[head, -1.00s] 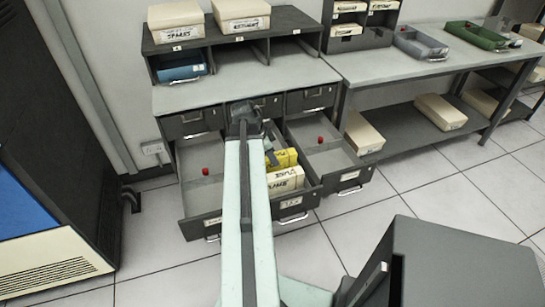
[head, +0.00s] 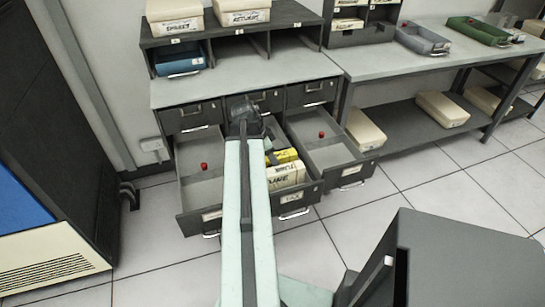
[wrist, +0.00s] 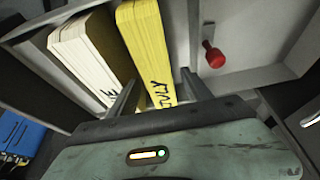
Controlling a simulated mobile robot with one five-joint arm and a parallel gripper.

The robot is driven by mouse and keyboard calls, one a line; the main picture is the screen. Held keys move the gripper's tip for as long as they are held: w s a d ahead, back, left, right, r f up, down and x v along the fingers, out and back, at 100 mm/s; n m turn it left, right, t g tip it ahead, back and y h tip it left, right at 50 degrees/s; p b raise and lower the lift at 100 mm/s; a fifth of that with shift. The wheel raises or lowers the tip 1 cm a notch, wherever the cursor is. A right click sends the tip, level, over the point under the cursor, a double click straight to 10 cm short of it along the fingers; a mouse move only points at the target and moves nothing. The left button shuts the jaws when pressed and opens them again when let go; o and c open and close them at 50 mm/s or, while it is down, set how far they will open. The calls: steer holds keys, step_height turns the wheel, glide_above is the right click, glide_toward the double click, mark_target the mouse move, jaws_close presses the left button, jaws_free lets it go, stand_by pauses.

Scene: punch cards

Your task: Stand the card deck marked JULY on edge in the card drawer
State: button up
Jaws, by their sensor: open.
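The yellow card deck marked JULY (wrist: 147,45) stands on edge in the open middle drawer (head: 291,200), beside a white deck (wrist: 85,60). In the head view the yellow deck (head: 284,156) is behind the white deck (head: 287,175), which reads JUNE. My gripper (wrist: 160,78) is open, with one finger on each side of the yellow deck's near end. I cannot tell whether the fingers touch it. In the head view my arm hides the gripper and part of the drawer.
Open drawers flank the middle one, each with a red knob: left (head: 204,166) and right (head: 321,134). White boxes and a blue box (head: 180,60) are on the shelf unit above. A dark cabinet (head: 50,150) stands at left.

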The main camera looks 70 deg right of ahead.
steer(key=p+v, duration=0.7)
steer(key=v, duration=0.1)
steer(key=shift+f, duration=0.1)
stand_by(0.4)
